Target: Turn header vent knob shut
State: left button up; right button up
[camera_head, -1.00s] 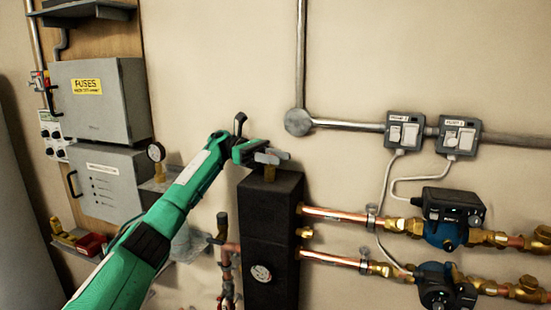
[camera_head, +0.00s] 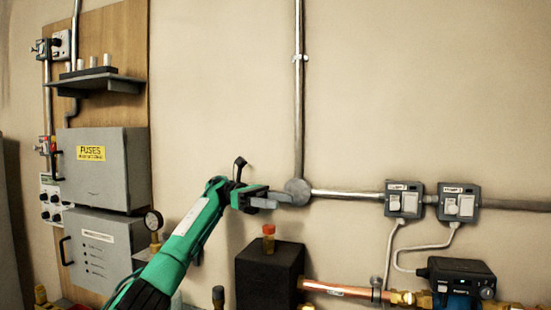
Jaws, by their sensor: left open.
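The header vent knob (camera_head: 268,230) is a small red cap on a brass stem. It stands upright on top of the black header block (camera_head: 262,277) in the lower middle of the head view. My left gripper (camera_head: 285,198) is above the knob, apart from it, with its grey fingers pointing right. It is open, and nothing shows between its fingers. My left arm comes up from the lower left. My right gripper is not in view.
A round conduit box (camera_head: 298,191) is on the wall close behind the fingertips. Grey switch boxes (camera_head: 404,199) are to the right. A fuse cabinet (camera_head: 103,168) and a pressure gauge (camera_head: 153,221) are at left. A copper pipe (camera_head: 340,290) leaves the block rightward.

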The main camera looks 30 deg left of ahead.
pick_arm(q)
notch_tip(320, 180, up, 13)
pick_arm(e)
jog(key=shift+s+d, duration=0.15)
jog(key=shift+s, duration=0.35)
